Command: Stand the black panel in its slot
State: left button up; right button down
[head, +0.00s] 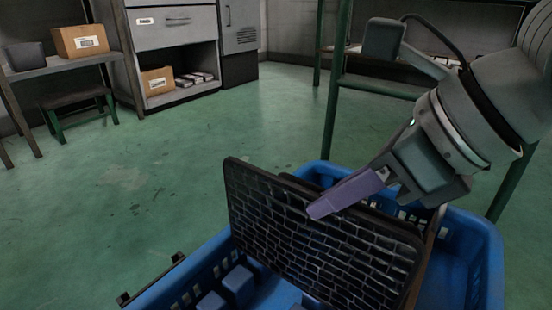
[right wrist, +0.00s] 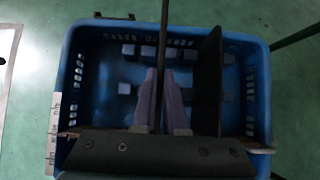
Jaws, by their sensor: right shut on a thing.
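The black panel (head: 300,230), with a grey brick-like pattern on its face, stands roughly upright within the blue crate (head: 484,232). My right gripper (head: 320,207) is shut on its upper edge, one purple finger lying across the patterned face. In the right wrist view the panel (right wrist: 164,35) shows edge-on as a thin dark strip between the two fingers (right wrist: 160,85). Rows of small blue blocks (head: 238,282) rise from the crate's floor. The panel's lower edge is hidden, so I cannot tell whether it sits between blocks. My left gripper is not in view.
A second dark panel (right wrist: 210,80) stands in the crate, to the right of the held one in the right wrist view. A green-framed stand (head: 336,100) is behind the crate. A shelf unit (head: 178,50) and bench (head: 60,66) stand far left. The green floor (head: 150,170) between is clear.

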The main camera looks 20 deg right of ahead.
jog(key=shift+f+b, duration=1.35)
jog(key=shift+f, duration=0.25)
jog(key=shift+f+b, duration=0.65)
jog(key=shift+f, duration=0.1)
jog(key=shift+f, duration=0.15)
jog(key=shift+f+b, duration=1.9)
jog(key=shift+f, duration=0.15)
jog(key=c, duration=0.9)
grip_release()
